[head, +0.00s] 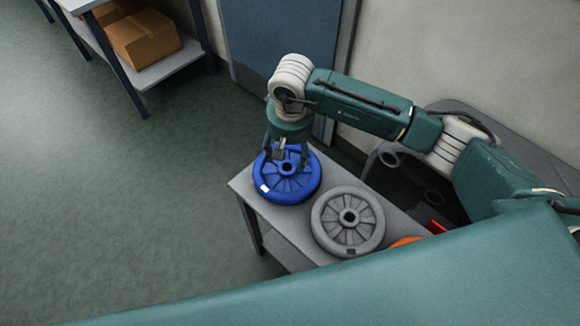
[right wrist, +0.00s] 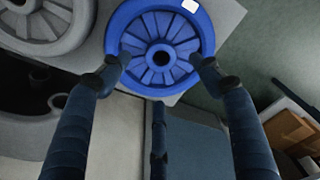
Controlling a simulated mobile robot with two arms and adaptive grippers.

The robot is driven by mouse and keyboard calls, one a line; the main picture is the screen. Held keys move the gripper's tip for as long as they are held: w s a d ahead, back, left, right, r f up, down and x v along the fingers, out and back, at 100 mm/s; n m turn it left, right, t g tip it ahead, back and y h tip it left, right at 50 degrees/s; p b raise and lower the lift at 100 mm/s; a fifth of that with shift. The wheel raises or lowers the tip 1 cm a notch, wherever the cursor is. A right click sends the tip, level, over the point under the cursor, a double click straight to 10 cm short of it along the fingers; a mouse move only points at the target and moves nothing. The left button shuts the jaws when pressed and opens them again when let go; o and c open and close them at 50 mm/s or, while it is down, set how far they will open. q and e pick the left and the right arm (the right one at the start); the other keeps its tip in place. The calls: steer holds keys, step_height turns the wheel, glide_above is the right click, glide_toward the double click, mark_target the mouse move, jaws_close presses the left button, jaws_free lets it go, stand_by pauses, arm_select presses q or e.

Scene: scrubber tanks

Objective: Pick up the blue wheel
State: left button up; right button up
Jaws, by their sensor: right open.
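The blue wheel (head: 291,184) lies flat near the far left end of a small grey table (head: 243,182). It has spokes, a dark centre hole and a white label on its rim. My right gripper (head: 286,160) is over the wheel with its fingers pointing down. In the right wrist view, the blue wheel (right wrist: 160,86) shows between and beyond the fingertips of my right gripper (right wrist: 160,62), which are spread apart. Nothing is held. I cannot tell whether the fingers touch the wheel. My left gripper is not in view.
A grey wheel (head: 348,221) lies on the table just right of the blue one. An orange item (head: 406,241) is partly hidden by my own body. A dark machine (head: 440,176) stands at the right. A shelf with cardboard boxes (head: 143,38) is at upper left. The left floor is clear.

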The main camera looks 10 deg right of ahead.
mark_target(287, 164)
steer(key=f, duration=0.2)
steer(key=f+p, duration=0.1)
steer(key=f, duration=0.1)
steer(key=f+p, duration=0.1)
steer(key=f, duration=0.1)
steer(key=shift+w+a, duration=0.1)
steer(key=shift+w, duration=0.2)
steer(key=shift+f+p, duration=0.3)
steer(key=shift+w+f, duration=0.1)
steer(key=shift+f, duration=0.15)
jaws_close()
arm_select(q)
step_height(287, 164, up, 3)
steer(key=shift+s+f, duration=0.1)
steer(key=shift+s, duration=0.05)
arm_select(e)
steer(key=shift+w+r, duration=0.1)
steer(key=shift+w, duration=0.05)
